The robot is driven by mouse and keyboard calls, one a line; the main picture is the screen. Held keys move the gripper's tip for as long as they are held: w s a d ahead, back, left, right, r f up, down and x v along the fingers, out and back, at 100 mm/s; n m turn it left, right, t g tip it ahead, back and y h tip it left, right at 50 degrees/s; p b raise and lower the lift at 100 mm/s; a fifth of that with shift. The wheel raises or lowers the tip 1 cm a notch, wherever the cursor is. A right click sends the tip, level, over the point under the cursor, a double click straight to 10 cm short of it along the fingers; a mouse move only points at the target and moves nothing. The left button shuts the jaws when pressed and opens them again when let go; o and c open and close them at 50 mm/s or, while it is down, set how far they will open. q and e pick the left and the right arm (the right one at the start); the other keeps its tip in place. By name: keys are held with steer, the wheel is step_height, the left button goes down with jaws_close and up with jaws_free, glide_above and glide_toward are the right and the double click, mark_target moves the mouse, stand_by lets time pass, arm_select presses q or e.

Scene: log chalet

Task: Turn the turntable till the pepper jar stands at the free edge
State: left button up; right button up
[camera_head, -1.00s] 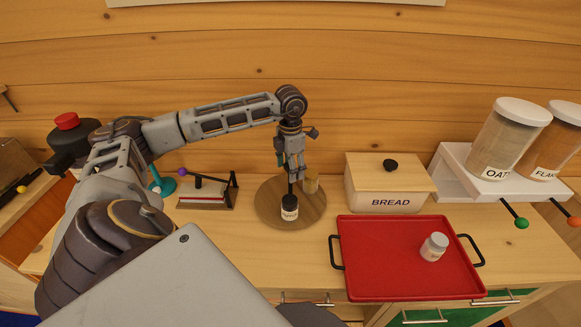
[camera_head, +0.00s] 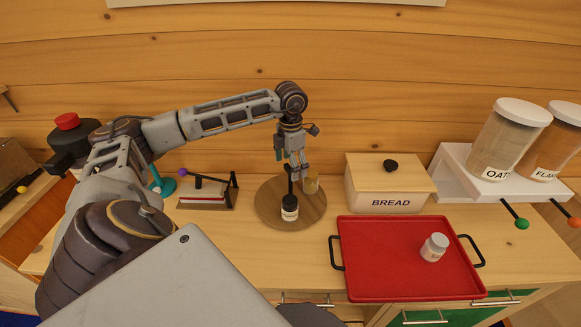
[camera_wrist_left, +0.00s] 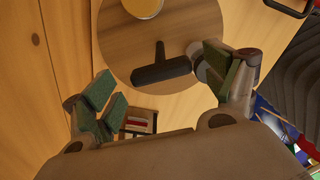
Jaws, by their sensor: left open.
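The round wooden turntable (camera_head: 268,208) lies on the counter. A dark-lidded jar with a pale label (camera_head: 289,209) stands near its front side; the label is too small to read. A yellowish jar (camera_head: 311,181) stands towards the back right. A dark upright handle (camera_head: 290,180) rises from the disc; in the left wrist view it is a dark T-shaped bar (camera_wrist_left: 162,70). My left gripper (camera_head: 298,172) is open and empty above the turntable. In the left wrist view its fingers (camera_wrist_left: 160,87) are spread either side of the bar, one partly hiding the dark-lidded jar. My right gripper is not in view.
Right of the turntable stand a bread box (camera_head: 390,190) and a red tray (camera_head: 385,280) with a small white-lidded jar (camera_head: 434,247). A white shelf (camera_head: 455,170) with large canisters is at the far right.

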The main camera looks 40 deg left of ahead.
arm_select(q)
step_height(320, 180, up, 11)
stand_by(0.6)
steer(key=shift+f, duration=0.1)
stand_by(0.5)
